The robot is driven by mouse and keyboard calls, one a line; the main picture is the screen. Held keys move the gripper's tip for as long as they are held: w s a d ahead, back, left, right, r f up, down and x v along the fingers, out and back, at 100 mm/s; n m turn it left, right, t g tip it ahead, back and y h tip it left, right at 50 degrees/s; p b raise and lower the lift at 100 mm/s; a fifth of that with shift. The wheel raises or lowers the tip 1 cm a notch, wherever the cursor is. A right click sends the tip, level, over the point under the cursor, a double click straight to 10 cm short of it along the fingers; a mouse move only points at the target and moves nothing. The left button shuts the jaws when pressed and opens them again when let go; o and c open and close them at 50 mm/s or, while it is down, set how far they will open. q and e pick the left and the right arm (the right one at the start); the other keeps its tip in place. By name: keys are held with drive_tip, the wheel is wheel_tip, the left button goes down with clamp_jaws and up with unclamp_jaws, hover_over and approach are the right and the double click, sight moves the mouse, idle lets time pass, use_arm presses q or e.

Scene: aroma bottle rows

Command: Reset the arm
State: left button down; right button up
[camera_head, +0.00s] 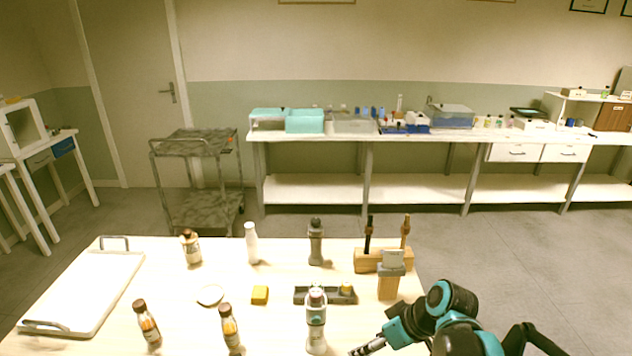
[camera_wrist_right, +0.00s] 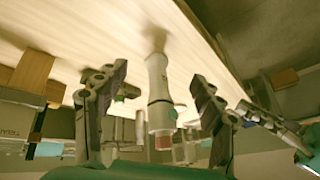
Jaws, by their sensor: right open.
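My right gripper (camera_head: 366,347) comes in from the lower right at the front of the table, beside a grey-and-white bottle (camera_head: 316,325). In the right wrist view its two fingers (camera_wrist_right: 158,85) are spread apart, with a pale bottle (camera_wrist_right: 160,95) showing between and beyond them. The bottle stands on the table; I see no finger closed on it. My left gripper is not in view.
Two amber bottles (camera_head: 147,325) (camera_head: 230,328) stand at the front. A brown-capped bottle (camera_head: 190,248), white bottle (camera_head: 251,243) and grey bottle (camera_head: 316,243) stand behind. A dark holder (camera_head: 310,296), yellow block (camera_head: 260,295), wooden rack (camera_head: 367,262) and white tray (camera_head: 88,290) share the table.

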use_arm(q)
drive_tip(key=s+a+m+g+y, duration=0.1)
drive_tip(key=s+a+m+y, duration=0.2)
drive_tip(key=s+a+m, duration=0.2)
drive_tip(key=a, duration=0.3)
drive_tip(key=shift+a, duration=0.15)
use_arm(e)
drive_tip(key=s+d+m+t+h, duration=0.3)
drive_tip(key=s+d+m+h, duration=0.2)
drive_tip(key=s, duration=0.5)
drive_tip(key=shift+d+r+m+t, duration=0.15)
drive_tip(key=shift+d+m+t, duration=0.25)
drive_tip(key=shift+m, duration=0.5)
